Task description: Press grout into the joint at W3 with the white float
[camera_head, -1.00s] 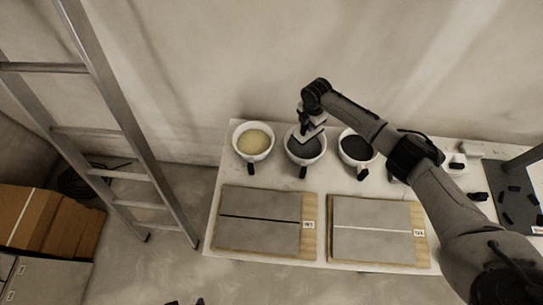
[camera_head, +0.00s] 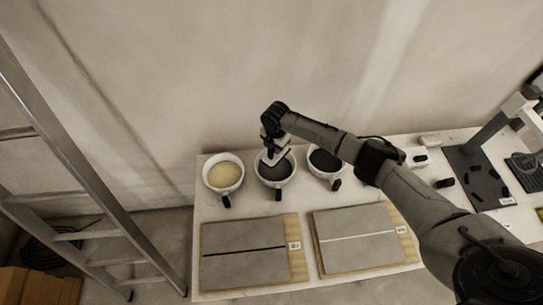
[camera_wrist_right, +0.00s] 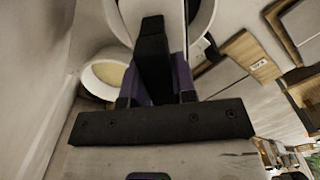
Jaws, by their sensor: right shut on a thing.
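My right gripper (camera_head: 274,143) is shut on the white float (camera_head: 276,157), seen as a small pale plate over the middle bowl (camera_head: 277,180) of dark grout. Whether the float touches the grout is unclear. In the right wrist view my gripper's purple fingers (camera_wrist_right: 157,88) flank a black upright part. A left tile board (camera_head: 220,278) has a dark joint line (camera_head: 245,251). A right tile board (camera_head: 345,265) has a pale joint line (camera_head: 357,236). Their labels are too small to read, so I cannot tell which is W3. My left gripper is out of view.
A bowl of yellowish grout (camera_head: 223,175) stands left of the middle bowl, a bowl of black grout (camera_head: 324,161) right of it. Small pieces and a dark mat (camera_head: 470,170) lie further right. A metal ladder (camera_head: 75,160) stands left of the table. A wall rises behind.

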